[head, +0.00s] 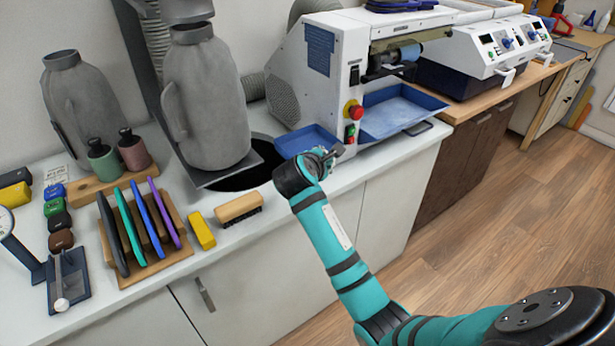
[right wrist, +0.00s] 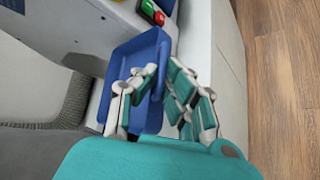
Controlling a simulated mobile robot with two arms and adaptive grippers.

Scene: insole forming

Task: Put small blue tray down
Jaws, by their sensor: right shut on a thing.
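The small blue tray (head: 306,139) is beside the white machine's lower left front, close to the counter top. I cannot tell whether it touches the counter. My right gripper (head: 325,153) is at the tray's near right edge, partly hidden by my wrist. In the right wrist view the fingers of my right gripper (right wrist: 155,100) are shut on the rim of the small blue tray (right wrist: 128,62). The tray looks empty. My left gripper is not in view.
A larger blue tray (head: 398,112) sits under the machine (head: 318,70), right of its red and green buttons. A round dark opening (head: 250,172) lies left of the small tray, under a grey form (head: 207,100). A wooden brush (head: 239,208) and yellow block (head: 201,231) stand nearer the front edge.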

